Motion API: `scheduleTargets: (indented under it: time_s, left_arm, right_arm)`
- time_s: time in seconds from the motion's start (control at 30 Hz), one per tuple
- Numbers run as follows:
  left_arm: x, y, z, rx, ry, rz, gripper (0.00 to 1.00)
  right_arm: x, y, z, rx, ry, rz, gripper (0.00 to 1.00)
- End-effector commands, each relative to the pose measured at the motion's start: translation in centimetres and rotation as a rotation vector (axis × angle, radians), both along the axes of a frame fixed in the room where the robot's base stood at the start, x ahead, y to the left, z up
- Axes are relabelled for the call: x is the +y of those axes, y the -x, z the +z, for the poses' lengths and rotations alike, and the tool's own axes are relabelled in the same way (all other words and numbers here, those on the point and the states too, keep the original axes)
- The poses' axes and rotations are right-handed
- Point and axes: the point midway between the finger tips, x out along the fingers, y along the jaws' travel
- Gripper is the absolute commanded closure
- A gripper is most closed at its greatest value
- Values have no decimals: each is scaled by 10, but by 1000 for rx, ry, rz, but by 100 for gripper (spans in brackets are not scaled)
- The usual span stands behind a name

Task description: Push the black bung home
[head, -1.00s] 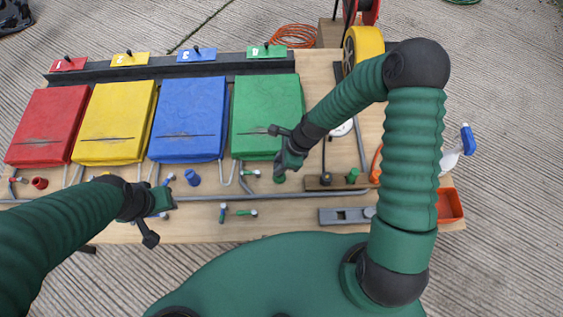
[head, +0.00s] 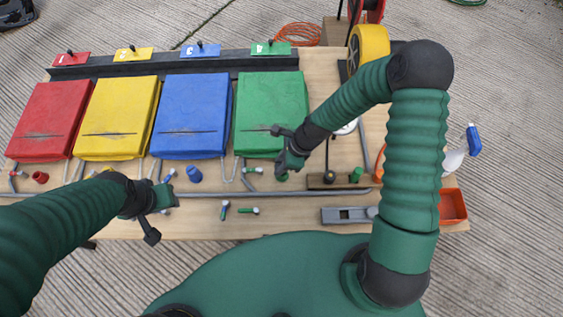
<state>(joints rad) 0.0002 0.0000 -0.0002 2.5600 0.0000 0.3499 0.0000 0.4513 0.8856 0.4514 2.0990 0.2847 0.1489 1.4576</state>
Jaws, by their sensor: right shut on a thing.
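My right gripper (head: 285,166) is low at the front edge of the green cushion, directly over a small green cup (head: 283,176) on the bench. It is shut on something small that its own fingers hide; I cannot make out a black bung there. A dark round knob (head: 329,177) shows on a brown block just right of the gripper; I cannot tell whether it is the bung. My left gripper (head: 157,203) hangs over the bench front below the yellow and blue cushions; its finger opening is unclear.
Red (head: 49,118), yellow (head: 117,115), blue (head: 190,115) and green (head: 271,108) cushions lie in a row, with numbered tags behind. A grey pipe (head: 110,195) runs along the front. A grey block (head: 348,214) and orange tray (head: 453,205) sit at right.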

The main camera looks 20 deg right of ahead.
Motion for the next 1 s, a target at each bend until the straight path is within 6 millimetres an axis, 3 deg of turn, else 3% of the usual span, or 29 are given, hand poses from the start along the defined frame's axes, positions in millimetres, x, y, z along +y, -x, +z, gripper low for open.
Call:
scheduleTargets:
  time_s: [0.6, 1.0]
  left_arm:
    - [0, 0, 6, 0, 0, 0, 63]
    - [0, 0, 2, 0, 0, 0, 63]
  right_arm:
    - [-1, 1, 1, 1, 0, -1, 100]
    - [-1, 1, -9, 1, 0, 0, 100]
